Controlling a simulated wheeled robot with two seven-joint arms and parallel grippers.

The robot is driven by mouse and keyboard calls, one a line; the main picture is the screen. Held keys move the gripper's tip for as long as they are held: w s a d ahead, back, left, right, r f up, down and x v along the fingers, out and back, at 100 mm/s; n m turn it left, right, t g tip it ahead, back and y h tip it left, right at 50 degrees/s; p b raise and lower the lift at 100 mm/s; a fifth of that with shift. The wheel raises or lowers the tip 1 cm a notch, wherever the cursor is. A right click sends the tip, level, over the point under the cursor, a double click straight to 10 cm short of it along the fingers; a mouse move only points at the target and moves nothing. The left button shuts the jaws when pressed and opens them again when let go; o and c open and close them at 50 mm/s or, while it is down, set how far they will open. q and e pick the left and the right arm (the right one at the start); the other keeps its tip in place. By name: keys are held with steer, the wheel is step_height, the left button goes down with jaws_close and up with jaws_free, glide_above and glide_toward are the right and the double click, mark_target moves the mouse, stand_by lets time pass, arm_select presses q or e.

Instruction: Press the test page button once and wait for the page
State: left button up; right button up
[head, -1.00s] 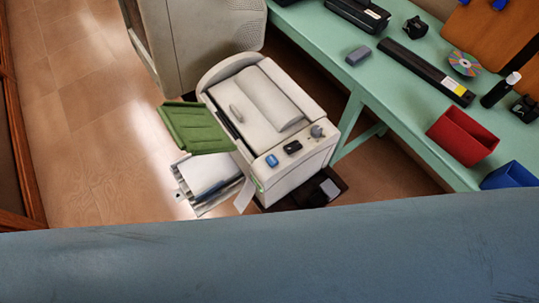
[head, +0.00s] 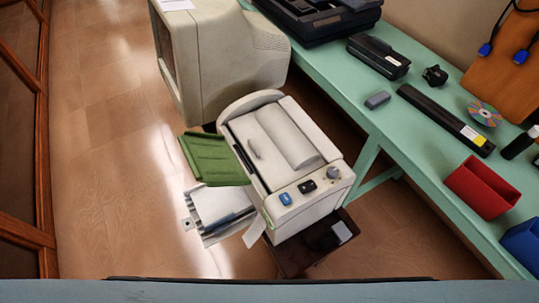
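A beige printer (head: 285,160) stands in the middle of the head view on a low dark stand (head: 295,262). Its top front panel carries a blue button (head: 285,199), a black button or switch (head: 307,186) and a grey knob (head: 333,173). I cannot read any label that tells which one is the test page button. A green flap (head: 212,158) sticks out from its left side. Below it is a tray (head: 220,212) with white paper. A white sheet edge (head: 255,231) shows at the printer's lower left. Neither of my grippers is in view.
A large beige monitor (head: 228,55) stands behind the printer. A green bench (head: 400,118) runs along the right with a red bin (head: 481,188), a blue bin (head: 524,243), a disc (head: 484,113) and black devices. A blue-grey surface edge (head: 270,291) crosses the bottom. Floor at left is clear.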

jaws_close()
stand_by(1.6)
